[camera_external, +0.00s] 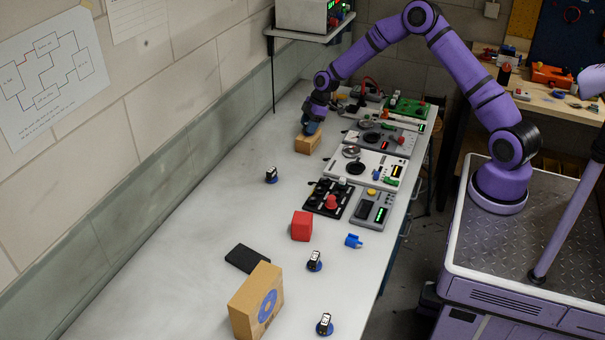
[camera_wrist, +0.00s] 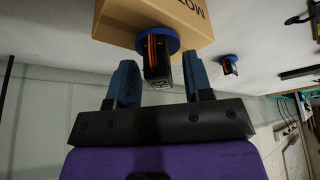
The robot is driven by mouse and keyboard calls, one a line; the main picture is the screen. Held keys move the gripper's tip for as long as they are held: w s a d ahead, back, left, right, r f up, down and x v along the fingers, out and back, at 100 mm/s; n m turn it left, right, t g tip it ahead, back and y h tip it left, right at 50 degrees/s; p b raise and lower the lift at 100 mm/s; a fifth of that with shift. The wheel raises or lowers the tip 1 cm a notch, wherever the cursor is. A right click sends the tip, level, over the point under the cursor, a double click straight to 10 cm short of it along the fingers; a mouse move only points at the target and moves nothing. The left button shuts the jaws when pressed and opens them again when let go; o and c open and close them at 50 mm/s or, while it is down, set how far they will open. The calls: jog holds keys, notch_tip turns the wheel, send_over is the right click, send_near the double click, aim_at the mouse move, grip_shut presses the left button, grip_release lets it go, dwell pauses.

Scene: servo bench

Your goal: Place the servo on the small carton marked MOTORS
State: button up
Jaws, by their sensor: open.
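The small carton (camera_external: 308,145) stands on the white bench toward the far end. In the wrist view the carton (camera_wrist: 120,20) shows part of its lettering, "MOT". A dark servo (camera_wrist: 157,68) with orange-red stripes and a blue disc base stands between my fingers, its disc appearing to rest on the carton's top near one edge. My gripper (camera_wrist: 160,74) is open, with a visible gap between the servo and each finger. In the external view my gripper (camera_external: 311,127) is low over the carton and hides the servo.
Other servo-like pieces on blue discs stand on the bench, one near the carton (camera_external: 271,175) and two nearer (camera_external: 314,262) (camera_external: 325,325). A red block (camera_external: 302,226), black slab (camera_external: 247,258) and larger carton (camera_external: 243,310) lie nearer. Panels (camera_external: 370,168) line the right edge. The left side is clear.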

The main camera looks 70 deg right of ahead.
jog(key=v, duration=1.1)
jog(key=s+a+r+m+h, duration=0.2)
jog(key=s+a+r, duration=0.4)
jog(key=s+r, duration=0.45)
jog(key=s+a+r+m+h, duration=0.1)
jog(key=s+a+r, duration=0.5)
jog(key=s+r, duration=0.4)
jog(key=s+a+r+m+t, duration=0.1)
jog(key=s+a+r+m, duration=0.1)
jog(key=s, duration=1.1)
jog(key=s+a+r+m+t, duration=0.1)
jog(key=s+m, duration=0.3)
jog(key=s, duration=0.9)
jog(key=shift+s+a+r, duration=0.3)
jog(key=shift+a+r, duration=0.3)
jog(key=shift+r, duration=0.2)
